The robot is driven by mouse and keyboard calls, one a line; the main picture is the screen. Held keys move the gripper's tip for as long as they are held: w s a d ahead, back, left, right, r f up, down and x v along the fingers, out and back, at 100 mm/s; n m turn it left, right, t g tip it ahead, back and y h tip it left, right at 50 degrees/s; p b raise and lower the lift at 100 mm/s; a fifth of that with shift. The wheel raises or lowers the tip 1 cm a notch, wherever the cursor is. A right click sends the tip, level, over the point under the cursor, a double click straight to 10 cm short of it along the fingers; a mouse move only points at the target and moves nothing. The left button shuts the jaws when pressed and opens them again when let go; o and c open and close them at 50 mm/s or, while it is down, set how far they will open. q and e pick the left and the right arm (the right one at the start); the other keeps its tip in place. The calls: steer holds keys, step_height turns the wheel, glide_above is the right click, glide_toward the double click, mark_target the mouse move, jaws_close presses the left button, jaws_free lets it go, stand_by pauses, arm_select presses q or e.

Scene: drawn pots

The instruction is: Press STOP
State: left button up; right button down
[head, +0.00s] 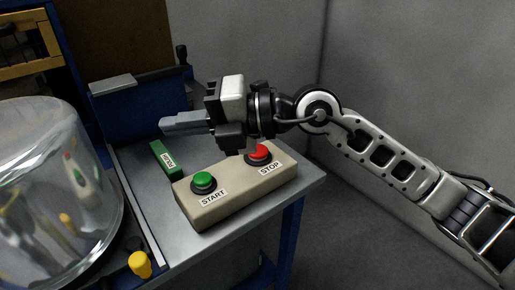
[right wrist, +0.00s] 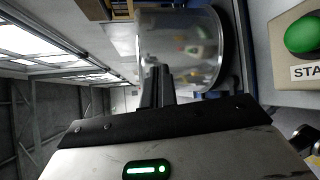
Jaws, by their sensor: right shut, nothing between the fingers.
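A beige control box (head: 235,192) sits on the grey table. Its red STOP button (head: 259,153) is at the right end, above a STOP label (head: 270,168). Its green START button (head: 204,181) is at the left end; it also shows in the right wrist view (right wrist: 302,36). My right gripper (head: 164,125) is shut and empty, held above and behind the box, with its fingers pointing left past the buttons. Its body is just above the STOP button and hides the button's upper edge. My left gripper is not in view.
A green labelled block (head: 166,160) lies left of the box. A large clear dome (head: 45,185) stands at the left, with a yellow knob (head: 140,264) near it. A blue vise-like fixture (head: 140,106) is at the back. Grey walls stand behind and right.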

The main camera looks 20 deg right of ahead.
steer(key=w+d+f+t+h, duration=0.2)
steer(key=w+d+f+h, duration=0.1)
steer(key=w+d+h, duration=0.4)
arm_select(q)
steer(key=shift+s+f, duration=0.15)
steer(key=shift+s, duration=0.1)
arm_select(e)
steer(key=m+t+h, duration=0.1)
steer(key=m+h, duration=0.2)
steer(key=h, duration=0.2)
glide_above(261, 152)
steer(key=shift+d+r, duration=0.1)
steer(key=shift+r, duration=0.25)
steer(key=shift+f+y, duration=0.15)
steer(key=shift+y, duration=0.15)
